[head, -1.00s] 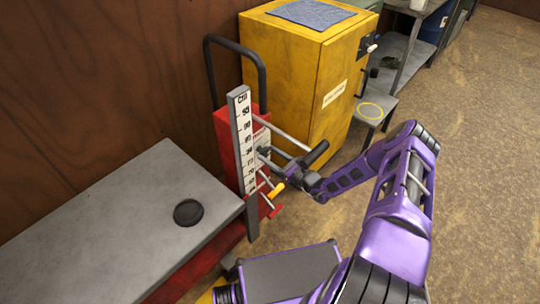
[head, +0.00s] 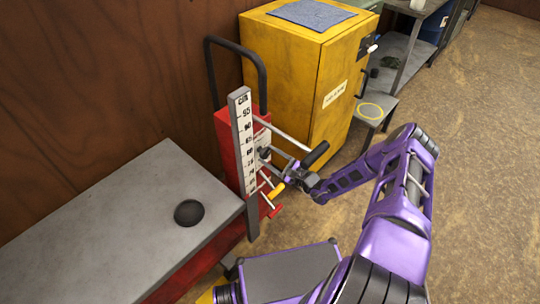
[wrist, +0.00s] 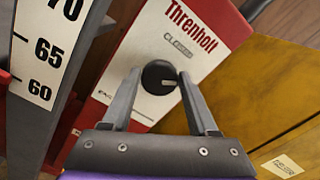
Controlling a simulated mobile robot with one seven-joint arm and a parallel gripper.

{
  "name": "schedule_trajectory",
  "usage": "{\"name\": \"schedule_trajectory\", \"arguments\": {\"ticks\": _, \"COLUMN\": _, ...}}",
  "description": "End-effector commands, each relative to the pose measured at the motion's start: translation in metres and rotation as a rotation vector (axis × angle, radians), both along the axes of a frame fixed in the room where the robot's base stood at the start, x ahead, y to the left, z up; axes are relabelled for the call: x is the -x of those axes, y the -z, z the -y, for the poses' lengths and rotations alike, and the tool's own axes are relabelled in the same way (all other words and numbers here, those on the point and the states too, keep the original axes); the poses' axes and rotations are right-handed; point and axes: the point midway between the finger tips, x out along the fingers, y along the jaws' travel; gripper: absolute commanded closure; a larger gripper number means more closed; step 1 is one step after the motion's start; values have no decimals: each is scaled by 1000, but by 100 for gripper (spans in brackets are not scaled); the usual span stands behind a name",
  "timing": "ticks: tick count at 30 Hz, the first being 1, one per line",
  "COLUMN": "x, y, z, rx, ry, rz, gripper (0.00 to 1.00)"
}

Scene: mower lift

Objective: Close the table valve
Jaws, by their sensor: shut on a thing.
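The valve is a round black knob (wrist: 158,78) with a pale mark, on the white panel of the red lift column (wrist: 205,50). In the wrist view my gripper (wrist: 160,73) has one finger on each side of the knob and is shut on it. In the head view my gripper (head: 268,154) reaches the front of the red column (head: 228,140) from the right. The knob is small there and partly hidden by the fingers.
A height scale (head: 241,130) stands left of the knob. A bar with a black grip (head: 315,153), a yellow-ended lever (head: 276,190) and a red pedal (head: 274,211) are close by. The grey lift table (head: 120,225) holds a black disc (head: 189,212). A yellow cabinet (head: 290,75) stands behind.

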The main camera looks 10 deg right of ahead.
Motion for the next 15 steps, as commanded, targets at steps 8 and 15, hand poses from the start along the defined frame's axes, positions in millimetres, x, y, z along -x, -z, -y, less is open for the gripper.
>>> {"name": "schedule_trajectory", "arguments": {"ticks": 8, "x": 1, "y": 1, "z": -1, "rx": 214, "ry": 0, "rz": 154, "gripper": 96}}
{"name": "schedule_trajectory", "arguments": {"ticks": 15, "x": 2, "y": 1, "z": -1, "rx": 398, "ry": -2, "rz": 288, "gripper": 96}}
